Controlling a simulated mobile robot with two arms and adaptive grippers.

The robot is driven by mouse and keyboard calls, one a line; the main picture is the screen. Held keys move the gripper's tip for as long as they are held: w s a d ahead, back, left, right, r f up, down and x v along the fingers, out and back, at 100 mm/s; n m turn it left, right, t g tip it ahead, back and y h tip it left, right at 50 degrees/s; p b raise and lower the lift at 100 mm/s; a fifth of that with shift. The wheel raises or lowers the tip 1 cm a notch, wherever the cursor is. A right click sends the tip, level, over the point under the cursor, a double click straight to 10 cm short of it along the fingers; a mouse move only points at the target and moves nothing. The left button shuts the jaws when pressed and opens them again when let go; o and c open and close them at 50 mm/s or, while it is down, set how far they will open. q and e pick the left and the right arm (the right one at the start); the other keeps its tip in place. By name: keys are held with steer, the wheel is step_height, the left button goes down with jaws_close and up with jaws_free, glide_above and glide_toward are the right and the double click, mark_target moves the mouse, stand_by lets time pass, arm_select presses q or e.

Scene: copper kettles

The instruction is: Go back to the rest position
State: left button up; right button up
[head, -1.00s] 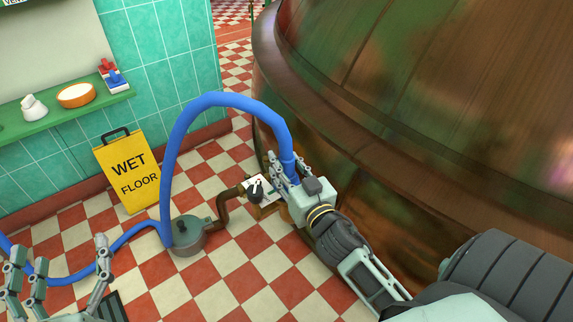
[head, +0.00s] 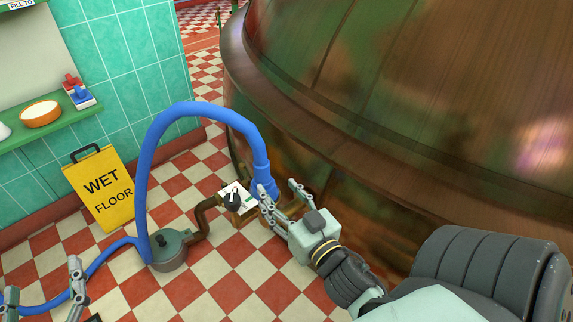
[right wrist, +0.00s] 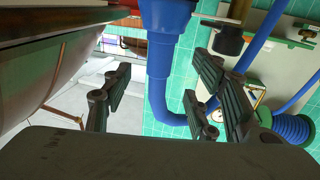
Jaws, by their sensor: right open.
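My right gripper (head: 281,190) is open and empty. It is low in front of the copper kettle, just right of the lower end of the blue hose (head: 262,172). In the right wrist view, the open fingers (right wrist: 165,95) stand wide apart, with the blue hose (right wrist: 166,50) upright beyond them; nothing is between the pads. The hose end goes down beside a small white plate with a black knob (head: 236,196); its lowest part is partly hidden by my fingers. My left gripper (head: 42,288) is at the bottom left edge, partly cut off, fingers apart and empty.
The copper kettle (head: 400,110) fills the right side, close to my right arm. A grey pump (head: 168,250) with a brown pipe stands on the checkered floor. A yellow wet floor sign (head: 102,190) leans near the tiled wall. A green shelf (head: 50,128) holds several small things.

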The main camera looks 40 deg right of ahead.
steer(key=s, duration=0.2)
steer(key=shift+s+a, duration=0.25)
steer(key=shift+s, duration=0.15)
